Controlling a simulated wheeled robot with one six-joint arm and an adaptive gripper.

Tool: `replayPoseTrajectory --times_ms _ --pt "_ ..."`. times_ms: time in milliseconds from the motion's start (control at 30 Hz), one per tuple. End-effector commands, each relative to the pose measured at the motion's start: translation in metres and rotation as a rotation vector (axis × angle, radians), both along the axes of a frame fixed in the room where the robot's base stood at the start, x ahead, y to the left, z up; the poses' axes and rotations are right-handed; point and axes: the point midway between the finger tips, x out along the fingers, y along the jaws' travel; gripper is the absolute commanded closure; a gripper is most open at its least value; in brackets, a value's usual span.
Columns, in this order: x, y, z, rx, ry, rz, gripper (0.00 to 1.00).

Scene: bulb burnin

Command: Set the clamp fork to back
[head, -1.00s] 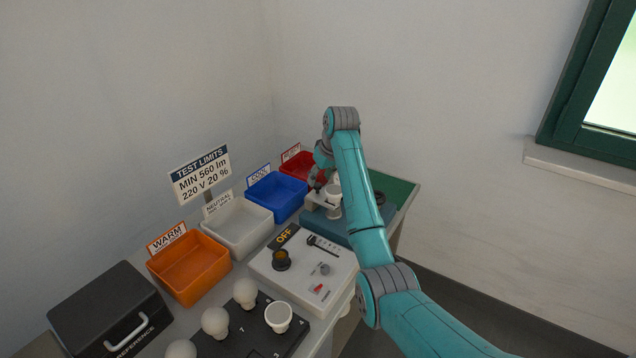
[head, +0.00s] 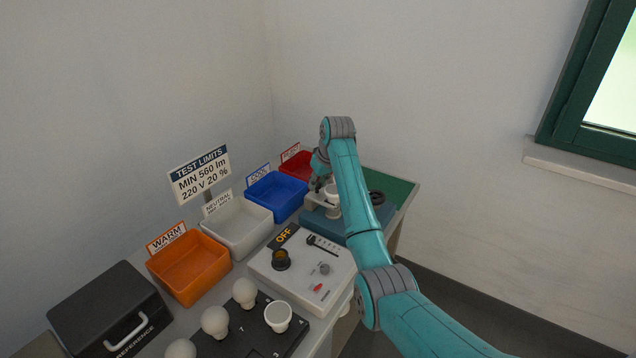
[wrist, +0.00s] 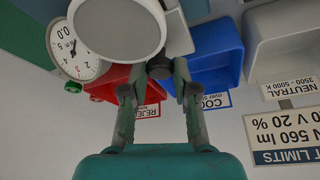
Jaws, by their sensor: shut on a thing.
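The clamp fork (head: 318,200) is a pale grey piece on the blue-teal fixture (head: 322,224) at the far end of the table, beside a white round cup-like part (head: 333,191). In the wrist view a large pale disc (wrist: 117,28) fills the top, with a pale block of the fork (wrist: 178,32) beside it. My gripper (wrist: 160,76) is shut on a small dark knob (wrist: 160,67) at the fork's end. In the head view my gripper (head: 317,184) is small and partly hidden by my arm. Much of the fork is hidden.
Red (head: 297,163), blue (head: 277,197), white (head: 236,227) and orange (head: 190,268) bins line the wall side. A grey control box (head: 290,268) marked OFF and a bulb rack (head: 290,342) stand nearer. A round dial (wrist: 78,48) sits close to my gripper.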

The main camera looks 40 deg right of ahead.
Motion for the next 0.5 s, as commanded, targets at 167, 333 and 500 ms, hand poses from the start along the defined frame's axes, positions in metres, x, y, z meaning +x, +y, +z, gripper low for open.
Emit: replayPoseTrajectory --times_ms 167,333,500 --pt "0.010 0.004 0.000 0.001 0.002 0.001 1.00" --pt "0.034 0.013 0.001 0.001 0.002 0.001 1.00" --pt "0.048 0.017 0.000 0.000 0.002 0.000 1.00"
